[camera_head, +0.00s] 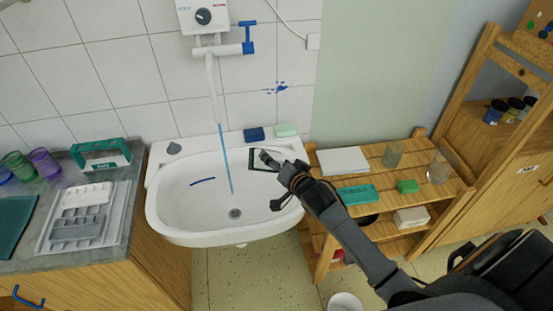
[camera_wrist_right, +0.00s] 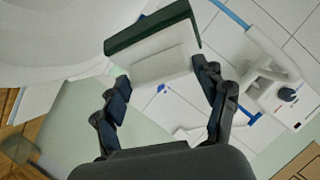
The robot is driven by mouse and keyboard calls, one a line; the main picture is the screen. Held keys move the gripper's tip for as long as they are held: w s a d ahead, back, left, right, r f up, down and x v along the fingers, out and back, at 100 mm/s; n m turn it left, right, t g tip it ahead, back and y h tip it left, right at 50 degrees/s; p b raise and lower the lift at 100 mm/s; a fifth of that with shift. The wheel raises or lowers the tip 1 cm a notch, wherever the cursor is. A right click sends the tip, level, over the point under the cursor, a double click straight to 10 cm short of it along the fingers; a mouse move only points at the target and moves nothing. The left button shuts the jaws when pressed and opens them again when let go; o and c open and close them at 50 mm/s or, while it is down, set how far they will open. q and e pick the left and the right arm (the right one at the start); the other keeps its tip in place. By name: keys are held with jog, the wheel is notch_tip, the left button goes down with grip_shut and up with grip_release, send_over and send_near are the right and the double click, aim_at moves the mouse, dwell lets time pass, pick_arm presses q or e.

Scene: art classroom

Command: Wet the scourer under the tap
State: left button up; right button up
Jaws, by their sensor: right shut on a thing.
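My right gripper (camera_head: 268,181) is over the right side of the white sink basin (camera_head: 168,215). In the right wrist view, its fingers (camera_wrist_right: 162,78) are shut on the scourer (camera_wrist_right: 160,66), a pale sponge block with a dark green pad on its far face. In the head view the scourer is small and partly hard to make out beside the fingers. The tap (camera_head: 212,52) is on the wall above the sink. A thin blue stream of water (camera_head: 225,160) runs from its spout into the basin. The gripper is right of the stream, apart from it. My left gripper is not in view.
A dark blue block (camera_head: 254,134) and a pale green block (camera_head: 286,130) lie on the sink's back ledge. A wooden shelf (camera_head: 390,177) with glasses stands right of the sink. A counter (camera_head: 120,238) with trays and cups is left. The basin's middle is open around the drain (camera_head: 235,213).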

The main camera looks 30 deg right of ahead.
jog(key=shift+w+a+f+b, duration=0.2)
jog(key=shift+w+a+b, duration=0.15)
jog(key=shift+w+b, duration=0.15)
jog(key=shift+w+a+f+b, duration=0.15)
jog(key=shift+w+a+b, duration=0.2)
jog(key=shift+w, duration=0.25)
jog(key=w, duration=0.1)
jog(key=w+a+b, duration=0.1)
jog(key=w+b, duration=0.1)
jog(key=shift+a+f, duration=0.2)
jog(key=shift+f, duration=0.2)
jog(key=shift+w+a+b, duration=0.2)
jog(key=shift+w+b, duration=0.15)
jog(key=shift+b, duration=0.15)
pick_arm(q)
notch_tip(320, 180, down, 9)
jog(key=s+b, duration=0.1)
jog(key=b, duration=0.2)
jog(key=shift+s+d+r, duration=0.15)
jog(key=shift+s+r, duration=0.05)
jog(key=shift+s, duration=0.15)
pick_arm(e)
jog(key=w+a+f, duration=0.1)
jog(key=w+a, duration=0.2)
jog(key=w, duration=0.2)
jog(key=shift+w, duration=0.35)
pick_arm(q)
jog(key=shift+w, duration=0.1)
